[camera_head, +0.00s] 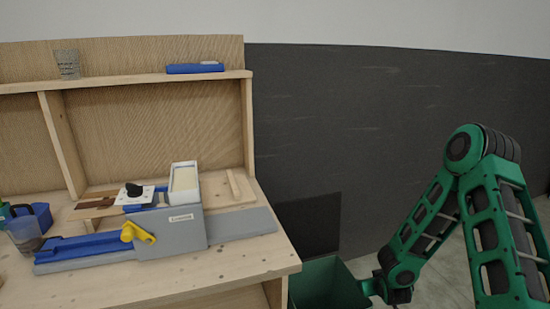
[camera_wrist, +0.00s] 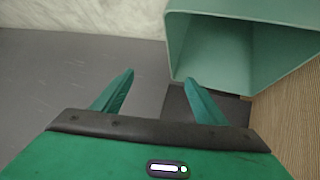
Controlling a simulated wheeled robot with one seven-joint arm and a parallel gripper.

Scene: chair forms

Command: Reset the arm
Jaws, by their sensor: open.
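My green arm stands at the right of the head view, bent at a high elbow and reaching down to the left. Its lower end is beside the green bin (camera_head: 325,285), and the gripper's fingers cannot be made out there. In the wrist view my gripper (camera_wrist: 158,88) shows two green fingers spread apart with nothing between them. The bin also shows in the wrist view (camera_wrist: 215,50), just beyond the fingers at the upper right. The right fingertip overlaps the bin's near edge in the picture; I cannot tell whether they touch.
A wooden workbench (camera_head: 190,275) fills the left, holding a grey and blue fixture (camera_head: 180,232) with a yellow lever (camera_head: 135,233), a white box (camera_head: 184,182) and a clear cup (camera_head: 24,235). Its shelf (camera_head: 130,82) bears a blue tool (camera_head: 194,68) and a patterned cup (camera_head: 68,64). A dark wall (camera_head: 390,120) stands behind.

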